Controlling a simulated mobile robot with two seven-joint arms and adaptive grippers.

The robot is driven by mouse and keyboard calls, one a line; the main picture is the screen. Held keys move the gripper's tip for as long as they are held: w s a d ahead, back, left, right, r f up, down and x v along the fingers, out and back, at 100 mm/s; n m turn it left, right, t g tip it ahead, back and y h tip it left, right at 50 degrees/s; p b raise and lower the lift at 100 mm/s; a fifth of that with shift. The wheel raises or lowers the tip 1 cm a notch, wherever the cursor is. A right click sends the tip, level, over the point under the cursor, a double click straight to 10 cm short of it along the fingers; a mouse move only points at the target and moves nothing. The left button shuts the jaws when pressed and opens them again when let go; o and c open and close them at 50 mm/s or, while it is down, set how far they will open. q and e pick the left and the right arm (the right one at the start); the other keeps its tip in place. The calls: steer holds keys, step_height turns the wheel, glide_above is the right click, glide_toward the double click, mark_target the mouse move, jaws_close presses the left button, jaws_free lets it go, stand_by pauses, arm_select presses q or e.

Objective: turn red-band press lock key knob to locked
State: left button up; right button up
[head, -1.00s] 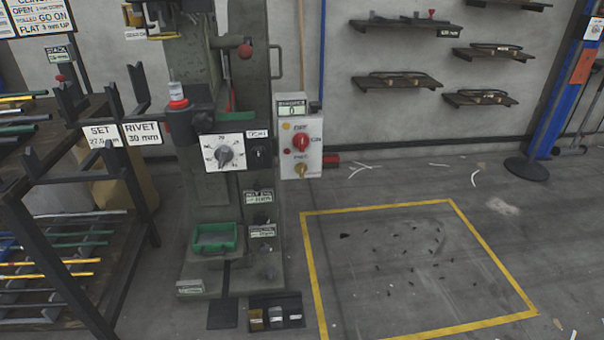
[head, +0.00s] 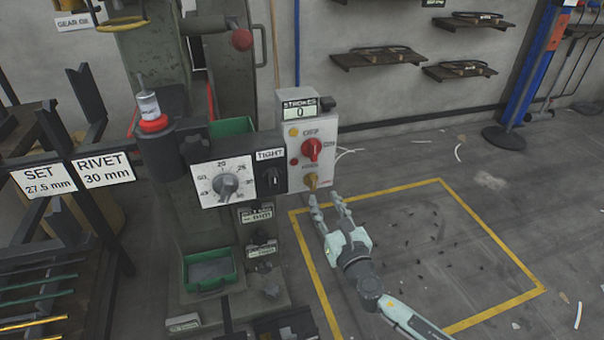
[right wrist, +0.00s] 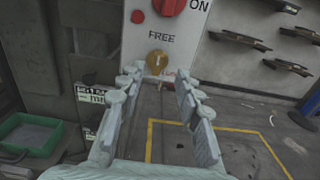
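The press (head: 154,123) with a red band around its post top stands at the left in the head view. Its white control box (head: 298,150) faces me. The brass lock key knob (head: 311,181) is at the bottom of the box; it also shows in the right wrist view (right wrist: 157,63), under the word FREE. Its pale mark looks upright, towards FREE; a red label at its lower right is partly hidden. My right gripper (head: 328,200) is open and empty, just below and in front of the knob, its fingers (right wrist: 157,80) spread to either side. My left gripper is out of view.
A red rotary switch (head: 312,149) sits above the knob. A dial plate (head: 224,183) and a TIGHT selector (head: 271,177) are left of the box. A green tray (head: 209,270) stands low on the press. The yellow-outlined floor (head: 420,235) holds only small scraps.

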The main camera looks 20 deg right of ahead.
mark_target(314, 181)
steer(key=w, duration=0.7)
steer(key=shift+w+a+r, duration=0.1)
steer(key=shift+w+a, duration=0.1)
steer(key=shift+w, duration=0.2)
jaws_close()
